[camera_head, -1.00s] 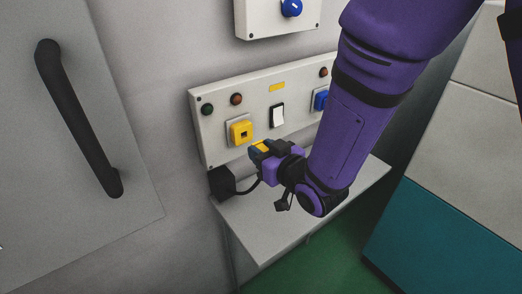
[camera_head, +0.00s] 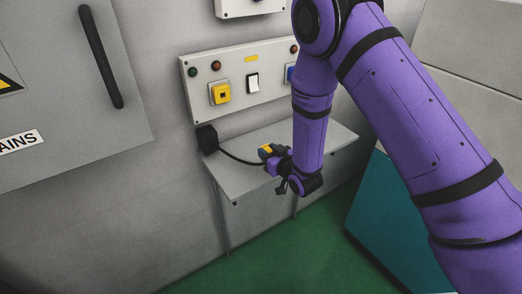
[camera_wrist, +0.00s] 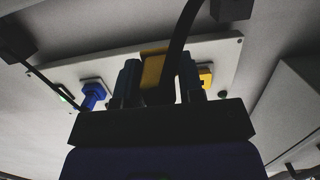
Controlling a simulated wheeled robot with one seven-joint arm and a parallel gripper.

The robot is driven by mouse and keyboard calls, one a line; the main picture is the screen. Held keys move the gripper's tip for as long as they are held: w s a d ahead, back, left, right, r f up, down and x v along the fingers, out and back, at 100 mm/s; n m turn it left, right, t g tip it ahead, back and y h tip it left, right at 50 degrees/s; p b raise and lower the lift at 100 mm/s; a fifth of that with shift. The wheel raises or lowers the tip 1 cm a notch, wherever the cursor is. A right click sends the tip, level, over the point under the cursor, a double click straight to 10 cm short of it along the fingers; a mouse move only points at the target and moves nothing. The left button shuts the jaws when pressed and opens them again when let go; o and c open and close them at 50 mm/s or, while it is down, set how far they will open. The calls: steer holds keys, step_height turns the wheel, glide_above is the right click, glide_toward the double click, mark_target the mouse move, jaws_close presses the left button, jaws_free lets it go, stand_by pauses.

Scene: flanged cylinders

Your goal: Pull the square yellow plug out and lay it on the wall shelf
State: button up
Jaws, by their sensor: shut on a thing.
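The square yellow plug (camera_head: 265,148) is in my gripper (camera_head: 268,152), apart from the wall panel. In the wrist view the plug (camera_wrist: 152,70) sits between the two dark fingers, with its black cable (camera_wrist: 182,35) rising past it. The yellow socket (camera_head: 221,94) on the panel is empty and shows a dark square opening. The grey wall shelf (camera_head: 232,180) lies below the panel. My gripper appears over the shelf in the head view; the height gap is hard to tell.
The plug's cable (camera_head: 238,158) runs to a black box (camera_head: 207,139) at the shelf's left end. The panel (camera_head: 202,117) also has a white switch (camera_head: 252,83) and a blue fitting (camera_head: 290,73), partly behind my arm. The shelf's left part is bare.

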stand_by(0.3)
steer(key=shift+f, duration=2.4)
steer(key=shift+f, duration=0.5)
steer(key=o, duration=1)
steer(key=v, duration=1)
steer(key=shift+s+d, duration=0.2)
steer(key=shift+s, duration=0.15)
